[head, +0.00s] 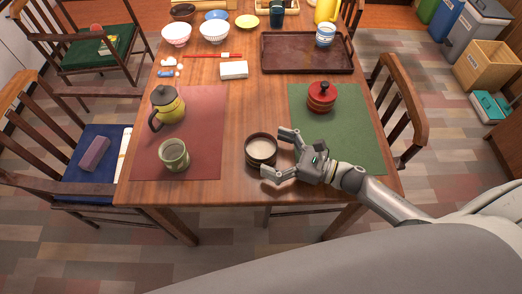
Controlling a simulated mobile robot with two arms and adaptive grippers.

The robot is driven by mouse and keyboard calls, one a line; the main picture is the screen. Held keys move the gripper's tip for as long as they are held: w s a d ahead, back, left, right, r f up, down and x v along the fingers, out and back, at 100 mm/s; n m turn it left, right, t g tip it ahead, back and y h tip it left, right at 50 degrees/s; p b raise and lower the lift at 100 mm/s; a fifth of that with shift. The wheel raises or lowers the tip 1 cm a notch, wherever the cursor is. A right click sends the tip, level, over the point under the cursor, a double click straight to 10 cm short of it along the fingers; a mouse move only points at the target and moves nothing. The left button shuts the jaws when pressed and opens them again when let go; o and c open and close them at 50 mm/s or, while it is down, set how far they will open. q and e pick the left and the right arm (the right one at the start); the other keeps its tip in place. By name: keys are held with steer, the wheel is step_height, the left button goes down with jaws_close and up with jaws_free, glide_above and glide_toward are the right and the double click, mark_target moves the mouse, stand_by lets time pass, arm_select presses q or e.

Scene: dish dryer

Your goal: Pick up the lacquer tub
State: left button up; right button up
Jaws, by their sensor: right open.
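A round, dark-brown open tub (261,158), which looks like the lacquer tub, stands upright near the table's front edge, between the two mats. Its inside is pale. My right gripper (278,154) comes in from the right and is open, its two fingers spread at the tub's right side, one toward the back and one toward the front. I cannot tell whether the fingers touch the tub. A red lidded pot (321,100) with a dark knob stands on the green mat (355,140), behind my right gripper. My left gripper is not in view.
A teapot (168,106) and a green cup (174,155) stand on the red mat (205,125) at left. A dark tray (290,56) holds a blue-and-white cup (325,36). A white box (234,70), red chopsticks (208,55) and bowls lie further back. Chairs flank the table.

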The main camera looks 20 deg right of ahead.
mark_target(247, 141)
steer(key=x, duration=0.3)
steer(key=shift+w+a, duration=0.25)
steer(key=c, duration=1.1)
steer(key=shift+c, duration=0.7)
steer(key=shift+r, duration=0.15)
